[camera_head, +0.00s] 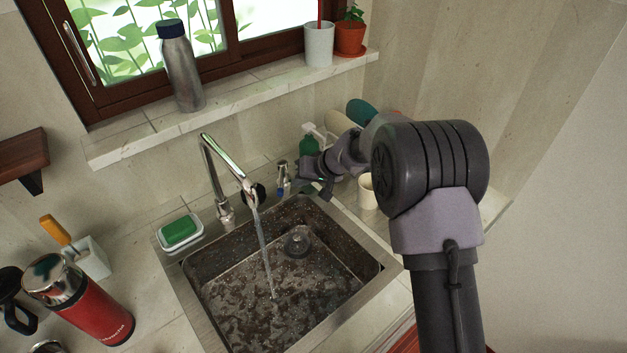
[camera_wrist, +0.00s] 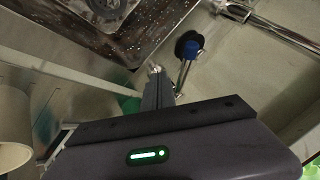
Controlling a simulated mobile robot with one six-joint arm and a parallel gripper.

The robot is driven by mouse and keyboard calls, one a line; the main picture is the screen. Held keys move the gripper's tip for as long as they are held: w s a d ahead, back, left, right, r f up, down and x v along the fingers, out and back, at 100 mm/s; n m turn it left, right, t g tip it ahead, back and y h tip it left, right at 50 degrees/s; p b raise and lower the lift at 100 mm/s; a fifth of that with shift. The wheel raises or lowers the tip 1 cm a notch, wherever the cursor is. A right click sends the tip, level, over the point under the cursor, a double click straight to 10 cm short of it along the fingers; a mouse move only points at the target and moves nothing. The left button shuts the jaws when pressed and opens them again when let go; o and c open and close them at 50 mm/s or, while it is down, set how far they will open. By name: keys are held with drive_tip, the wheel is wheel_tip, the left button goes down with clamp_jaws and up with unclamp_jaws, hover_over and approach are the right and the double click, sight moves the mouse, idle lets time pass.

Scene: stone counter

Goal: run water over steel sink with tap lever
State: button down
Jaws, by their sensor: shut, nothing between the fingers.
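The steel sink (camera_head: 215,262) is set in the counter. Its chrome tap (camera_head: 208,165) pours a stream of water (camera_head: 265,245) into the wet basin. A dark knob (camera_head: 258,192) shows beside the spout, probably the lever's end. In the wrist view a black knob with a blue face (camera_wrist: 190,47) sits on a thin chrome rod, just ahead and right of my fingertips. My gripper (camera_head: 322,188) is at the sink's back right corner, beyond the basin. Its fingers (camera_wrist: 157,80) are shut and empty, apparently apart from the knob.
A green sponge (camera_head: 180,231) lies in a dish left of the tap. A green bottle (camera_head: 309,146) and a cream mug (camera_head: 367,192) stand close to my gripper. A red flask (camera_head: 95,308) stands at left. A steel bottle (camera_head: 181,75) and pots stand on the sill.

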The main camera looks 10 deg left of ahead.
drive_tip(key=shift+s+a+r, duration=0.1)
drive_tip(key=shift+a+r, duration=0.05)
drive_tip(key=shift+a, duration=0.3)
drive_tip(key=shift+s+a+r, duration=0.1)
drive_tip(key=shift+a, duration=0.35)
